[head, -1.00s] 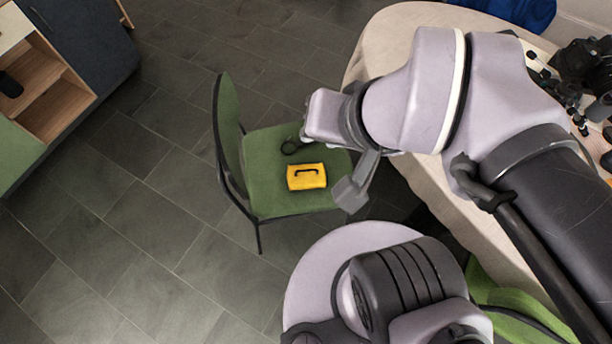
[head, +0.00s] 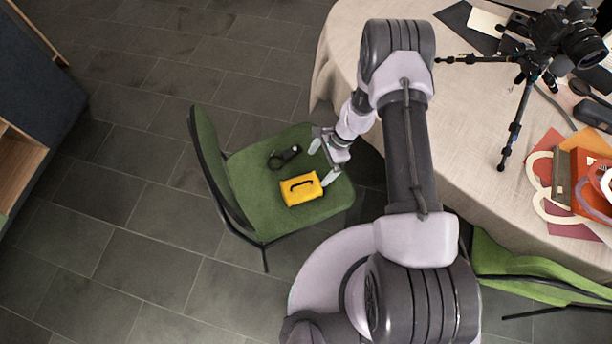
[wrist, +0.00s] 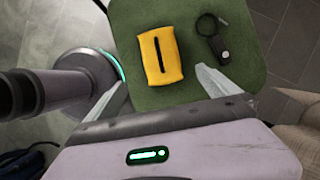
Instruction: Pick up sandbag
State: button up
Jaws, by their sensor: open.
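The sandbag looks like a small yellow pouch (head: 301,189) with a black strap handle. It lies on the green seat of a chair (head: 255,215). In the wrist view the yellow sandbag (wrist: 161,56) is ahead of the jaws, roughly between the lines of the two fingers. My gripper (head: 322,163) is open and empty, just right of and above the sandbag in the head view, apart from it. In the wrist view my gripper's fingers (wrist: 160,91) are spread wide, with the bag beyond them.
A black ring-shaped item (head: 284,157) lies on the seat close to the sandbag; it also shows in the wrist view (wrist: 213,38). The chair's backrest stands at left. A cloth-covered table (head: 455,110) with a camera tripod (head: 518,120) is at right. Floor at left is clear.

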aim_at(302, 187)
jog(key=b+x, duration=0.4)
jog(key=x, duration=0.8)
jog(key=shift+s, duration=0.1)
jog(key=b+x, duration=0.3)
jog(key=x, duration=0.2)
jog(key=shift+a, duration=0.15)
jog(key=shift+r, duration=0.15)
jog(key=shift+w, duration=0.2)
jog(key=c, duration=1.8)
